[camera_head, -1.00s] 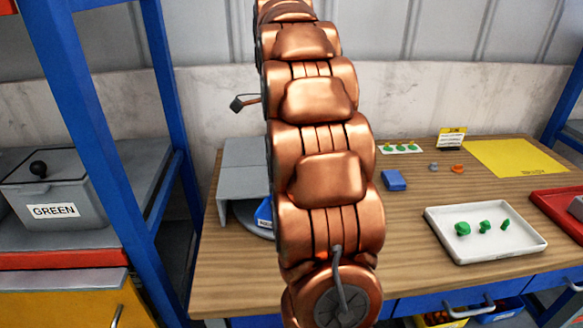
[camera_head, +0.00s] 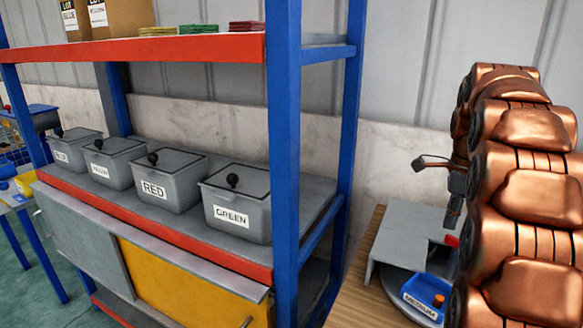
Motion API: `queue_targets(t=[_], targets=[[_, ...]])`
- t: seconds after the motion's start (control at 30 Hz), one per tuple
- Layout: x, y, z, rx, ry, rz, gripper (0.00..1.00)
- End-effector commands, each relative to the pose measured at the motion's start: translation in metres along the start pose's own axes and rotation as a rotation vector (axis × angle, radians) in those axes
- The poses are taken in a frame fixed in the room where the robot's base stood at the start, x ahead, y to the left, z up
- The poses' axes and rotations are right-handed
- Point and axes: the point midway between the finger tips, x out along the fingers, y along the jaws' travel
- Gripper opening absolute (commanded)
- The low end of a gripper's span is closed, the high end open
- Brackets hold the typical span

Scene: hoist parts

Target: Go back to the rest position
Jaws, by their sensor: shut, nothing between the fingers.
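My copper-coloured arm fills the right side of the view. My gripper (camera_head: 453,215) shows as a dark shape at the arm's left edge, pointing down above the work table (camera_head: 366,262). It is shut and holds nothing; part of it is hidden behind the arm. Below it, a blue bin labelled MEDIUM (camera_head: 419,306) with an orange piece in it stands on a round grey base, beside a grey angled panel (camera_head: 405,240). A small red part (camera_head: 451,241) shows just below the gripper.
A blue-framed rack (camera_head: 285,150) stands left of the table. Its shelf holds lidded grey boxes, including RED (camera_head: 165,188) and GREEN (camera_head: 236,214). A yellow cabinet door (camera_head: 175,285) is below. Cardboard boxes (camera_head: 115,12) sit on the red top shelf. Green floor shows at far left.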

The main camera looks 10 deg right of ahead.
Motion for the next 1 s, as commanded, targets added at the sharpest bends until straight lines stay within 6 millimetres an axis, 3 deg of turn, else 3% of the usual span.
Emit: queue_targets(t=[0.13, 0.27, 0.6, 1.0], targets=[[-0.002, 0.010, 0.009, -0.063, 0.000, 0.006, 0.00], [-0.007, 0.033, 0.027, -0.209, 0.000, 0.011, 0.00], [-0.005, 0.115, 0.072, -0.702, -0.004, 0.048, 0.00], [0.009, 0.221, 0.094, -1.284, -0.021, 0.096, 0.00]])
